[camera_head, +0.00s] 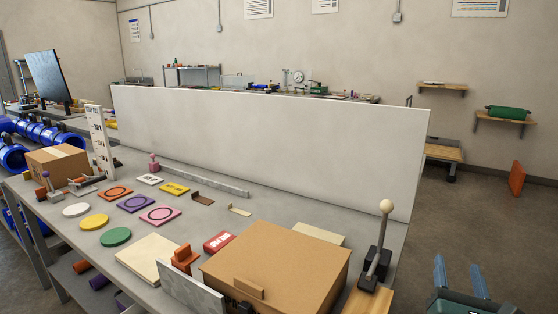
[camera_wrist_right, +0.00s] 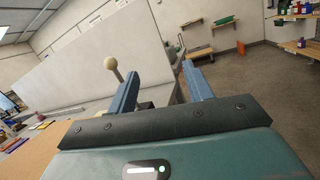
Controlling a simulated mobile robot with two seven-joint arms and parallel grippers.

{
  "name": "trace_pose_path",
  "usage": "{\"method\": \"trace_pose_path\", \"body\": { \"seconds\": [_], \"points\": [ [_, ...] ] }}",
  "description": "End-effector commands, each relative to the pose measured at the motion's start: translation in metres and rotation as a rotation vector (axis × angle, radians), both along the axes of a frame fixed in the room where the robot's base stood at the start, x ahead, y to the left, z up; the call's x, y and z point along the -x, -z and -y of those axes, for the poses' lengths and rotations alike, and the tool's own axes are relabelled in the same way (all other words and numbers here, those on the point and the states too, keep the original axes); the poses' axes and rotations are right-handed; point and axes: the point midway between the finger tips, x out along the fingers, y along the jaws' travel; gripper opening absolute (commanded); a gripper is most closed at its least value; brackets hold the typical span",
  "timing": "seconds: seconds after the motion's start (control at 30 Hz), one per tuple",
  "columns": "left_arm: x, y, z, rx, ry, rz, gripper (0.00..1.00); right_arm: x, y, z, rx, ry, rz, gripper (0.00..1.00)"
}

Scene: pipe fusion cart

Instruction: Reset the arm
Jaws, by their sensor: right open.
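A lever with a cream ball knob (camera_head: 387,206) stands tilted slightly to the right on a dark base (camera_head: 374,268) at the right end of the grey workbench. The knob also shows in the right wrist view (camera_wrist_right: 110,63), left of my fingers. My right gripper (camera_head: 457,268) is at the lower right of the head view, beyond the bench's right edge, apart from the lever. Its two blue fingers are spread and empty, as the right wrist view also shows (camera_wrist_right: 160,66). My left gripper is not in view.
A large brown box (camera_head: 278,262) stands just left of the lever. A white panel (camera_head: 260,140) rises along the back of the bench. Colored discs and plates, a red block (camera_head: 219,242) and a cardboard box (camera_head: 57,165) lie further left. Floor right of the bench is mostly clear.

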Motion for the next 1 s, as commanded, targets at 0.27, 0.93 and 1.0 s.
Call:
{"method": "trace_pose_path", "body": {
  "seconds": [0.27, 0.93, 1.0],
  "points": [
    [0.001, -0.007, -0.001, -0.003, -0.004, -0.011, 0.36, 0.038, 0.130, -0.058, -1.016, -0.177, -0.151, 0.51],
    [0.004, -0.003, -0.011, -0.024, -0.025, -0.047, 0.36, 0.179, 0.252, -0.183, -2.902, 0.482, 0.000, 0.51],
    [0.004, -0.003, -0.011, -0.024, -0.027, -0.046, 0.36, 0.178, 0.252, -0.183, -2.901, 0.480, 0.000, 0.51]
  ]
}}
